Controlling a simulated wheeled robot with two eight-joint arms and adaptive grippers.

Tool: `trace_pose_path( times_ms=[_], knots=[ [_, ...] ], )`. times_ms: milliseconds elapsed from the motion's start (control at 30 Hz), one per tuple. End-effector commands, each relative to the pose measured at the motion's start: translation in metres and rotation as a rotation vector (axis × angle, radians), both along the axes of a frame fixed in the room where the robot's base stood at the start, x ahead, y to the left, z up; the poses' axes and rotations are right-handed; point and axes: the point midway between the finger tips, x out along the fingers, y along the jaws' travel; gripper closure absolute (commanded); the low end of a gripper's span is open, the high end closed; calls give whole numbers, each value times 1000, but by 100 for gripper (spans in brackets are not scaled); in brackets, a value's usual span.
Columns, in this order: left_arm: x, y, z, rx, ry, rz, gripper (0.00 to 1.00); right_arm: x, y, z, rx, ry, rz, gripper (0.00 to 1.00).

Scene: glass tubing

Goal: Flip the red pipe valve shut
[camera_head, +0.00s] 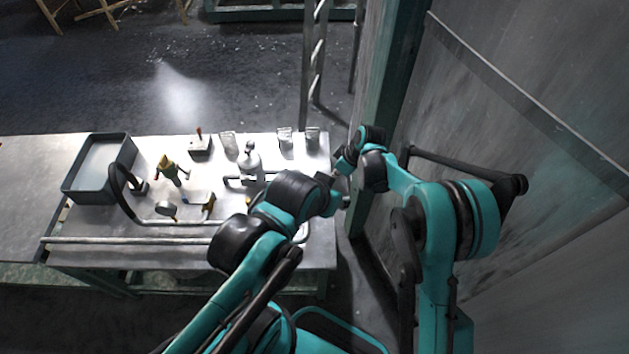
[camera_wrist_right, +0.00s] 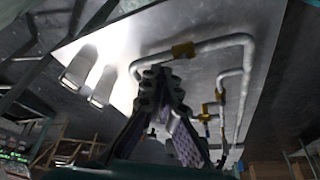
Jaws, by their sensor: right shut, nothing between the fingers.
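A red upright lever (camera_head: 199,131) stands on a small block at the back of the table in the head view; I cannot tell for sure that it is the pipe valve. In the right wrist view a grey pipe (camera_wrist_right: 247,60) with brass-coloured fittings (camera_wrist_right: 183,50) runs along the table; no red handle shows clearly there. My right gripper (camera_wrist_right: 163,80) is shut and empty, its fingertips overlapping the pipe in the picture; contact cannot be told. My left gripper is near the table's right edge in the head view, its fingers too small and covered to read.
The metal table (camera_head: 100,225) also holds a grey tray (camera_head: 128,160), a yellow-topped tool (camera_head: 170,168), a bent dark hose (camera_head: 116,190) and clear containers (camera_head: 284,137). A green post (camera_head: 385,90) and grey wall panel stand close on the right. My two arms are close together.

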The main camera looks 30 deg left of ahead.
Motion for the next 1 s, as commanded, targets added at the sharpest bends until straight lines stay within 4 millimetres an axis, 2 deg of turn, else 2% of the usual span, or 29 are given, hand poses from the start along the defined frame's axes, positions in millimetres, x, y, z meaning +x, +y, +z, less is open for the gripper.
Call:
trace_pose_path(
  times_ms=[167, 600, 800, 1000],
  knots=[
    [0, 0, -5, 0, 0, 0, 60, 0, 4, -12, 0, 0, 0, 100],
    [0, 0, -34, 0, 0, 0, 60, 2, 37, -96, 0, 0, 0, 100],
    [0, 0, -42, 0, 0, 0, 60, 3, 65, -95, 0, -1, 0, 100],
    [0, 0, -44, 0, 0, 0, 60, 3, 76, -93, 0, 0, -2, 100]
  ],
)
